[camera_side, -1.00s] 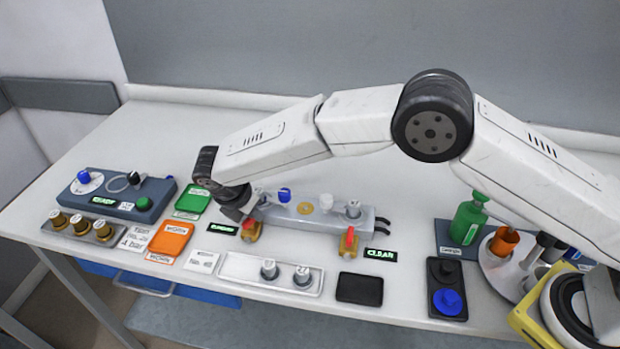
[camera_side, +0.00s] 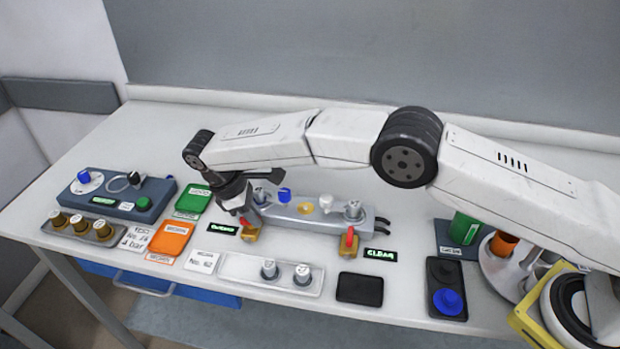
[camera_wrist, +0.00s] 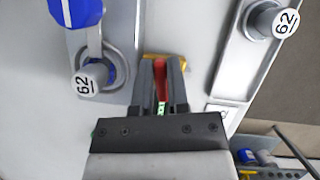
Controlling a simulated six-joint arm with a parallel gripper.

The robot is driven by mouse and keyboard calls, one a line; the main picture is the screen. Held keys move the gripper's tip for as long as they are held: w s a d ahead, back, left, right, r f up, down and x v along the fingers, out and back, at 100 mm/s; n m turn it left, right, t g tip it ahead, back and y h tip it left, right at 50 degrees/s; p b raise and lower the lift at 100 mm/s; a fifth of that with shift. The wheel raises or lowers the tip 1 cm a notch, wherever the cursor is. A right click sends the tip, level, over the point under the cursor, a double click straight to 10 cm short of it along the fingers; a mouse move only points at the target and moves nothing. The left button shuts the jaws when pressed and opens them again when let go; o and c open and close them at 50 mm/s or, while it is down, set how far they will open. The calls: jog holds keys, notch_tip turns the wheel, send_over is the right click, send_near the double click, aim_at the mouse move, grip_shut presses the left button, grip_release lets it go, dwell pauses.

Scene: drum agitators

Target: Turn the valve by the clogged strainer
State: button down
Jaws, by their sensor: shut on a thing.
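My gripper (camera_side: 242,216) points down at the left brass valve (camera_side: 251,236) on the front of the grey manifold (camera_side: 290,219). In the wrist view my gripper (camera_wrist: 160,72) is shut on that valve's red lever (camera_wrist: 161,84), with a finger on each side of it. A small lit sign (camera_side: 223,229) stands left of this valve; its word is blurred. The right valve (camera_side: 348,243), also with a red lever, stands apart beside a lit sign reading CLEAR (camera_side: 380,255). A strainer cap marked 62 (camera_wrist: 92,76) shows near the gripper.
A white tray (camera_side: 240,268) with two grey caps lies in front. Orange (camera_side: 171,237) and green (camera_side: 194,198) trays lie left. A black pad (camera_side: 359,289) and a holder with a blue knob (camera_side: 447,301) are right. The table behind the manifold looks clear.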

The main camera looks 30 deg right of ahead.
jog(key=shift+s+m+g, duration=0.1)
jog(key=shift+m+g, duration=0.4)
jog(key=shift+m, duration=0.9)
jog(key=shift+y, duration=0.3)
jog(key=c, duration=0.6)
grip_release()
jog(key=shift+a+r, duration=0.15)
jog(key=shift+r, duration=0.05)
jog(key=shift+v, duration=1.05)
notch_tip(320, 180, up, 8)
jog(key=shift+f, duration=0.2)
